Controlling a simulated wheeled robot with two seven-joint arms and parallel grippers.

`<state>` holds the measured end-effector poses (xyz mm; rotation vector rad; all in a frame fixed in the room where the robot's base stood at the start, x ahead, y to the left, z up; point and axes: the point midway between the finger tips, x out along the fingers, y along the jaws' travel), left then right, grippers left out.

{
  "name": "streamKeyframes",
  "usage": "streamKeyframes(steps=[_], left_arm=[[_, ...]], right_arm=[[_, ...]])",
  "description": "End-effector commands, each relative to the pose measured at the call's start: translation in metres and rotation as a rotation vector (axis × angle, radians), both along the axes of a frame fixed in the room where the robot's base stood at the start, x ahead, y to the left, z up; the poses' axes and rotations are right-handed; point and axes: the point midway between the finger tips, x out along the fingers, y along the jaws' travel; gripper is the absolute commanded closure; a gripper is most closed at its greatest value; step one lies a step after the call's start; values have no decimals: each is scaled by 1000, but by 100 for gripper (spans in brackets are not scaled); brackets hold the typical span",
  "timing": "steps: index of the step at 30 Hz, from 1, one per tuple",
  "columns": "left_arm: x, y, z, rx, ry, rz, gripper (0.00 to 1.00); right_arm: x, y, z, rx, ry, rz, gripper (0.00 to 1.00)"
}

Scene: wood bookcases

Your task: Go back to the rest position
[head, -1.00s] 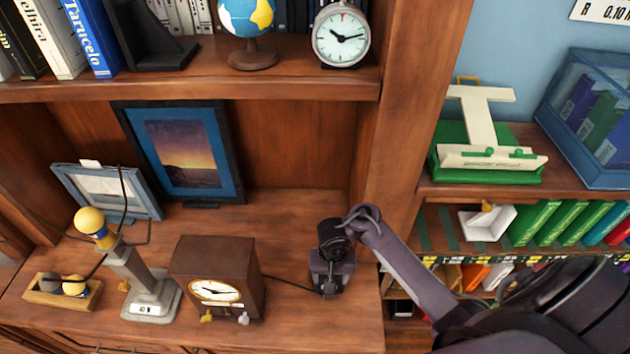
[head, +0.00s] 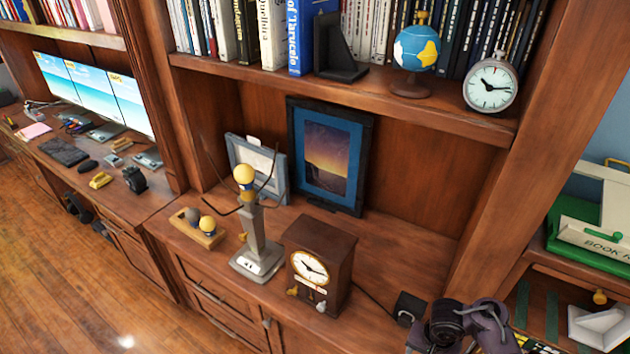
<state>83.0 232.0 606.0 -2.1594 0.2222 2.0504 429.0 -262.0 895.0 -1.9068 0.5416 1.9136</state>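My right gripper (head: 446,326) is at the bottom right, in front of the bookcase shelf's right end, with its arm cut off by the lower edge. It is dark and seen from above; its fingertips are not clear, so I cannot tell whether it is open or shut. No held thing shows. A small black box (head: 408,308) with a cable stands on the shelf just left of it. My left gripper is not in view.
The shelf holds a wooden clock (head: 318,265), a grey stand (head: 255,245) with a yellow bulb, a small wooden tray (head: 197,232) and picture frames. A globe (head: 417,48) and round clock (head: 490,85) stand above. A desk with monitors (head: 95,90) is left; open floor (head: 80,290) is lower left.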

Motion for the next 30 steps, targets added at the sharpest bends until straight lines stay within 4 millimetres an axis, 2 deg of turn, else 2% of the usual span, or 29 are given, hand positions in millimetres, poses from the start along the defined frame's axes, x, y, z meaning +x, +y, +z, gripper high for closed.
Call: streamKeyframes(steps=[3,6,11,17,20,23,26,27,30], left_arm=[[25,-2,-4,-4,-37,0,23],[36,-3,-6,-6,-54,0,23],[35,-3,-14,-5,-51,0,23],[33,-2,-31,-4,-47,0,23],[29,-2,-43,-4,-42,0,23],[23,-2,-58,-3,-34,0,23],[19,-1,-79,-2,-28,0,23],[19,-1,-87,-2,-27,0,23],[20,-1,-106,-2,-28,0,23]], right_arm=[[-6,6,-16,25,13,12,42],[-11,12,-29,51,22,26,42],[-22,24,-58,103,38,54,42],[-46,43,-113,188,48,102,42],[-63,54,-151,232,43,133,42],[-88,64,-198,269,25,175,42],[-126,72,-260,283,-9,240,42],[-144,72,-286,276,-27,275,42],[-193,68,-343,222,-67,380,42]])
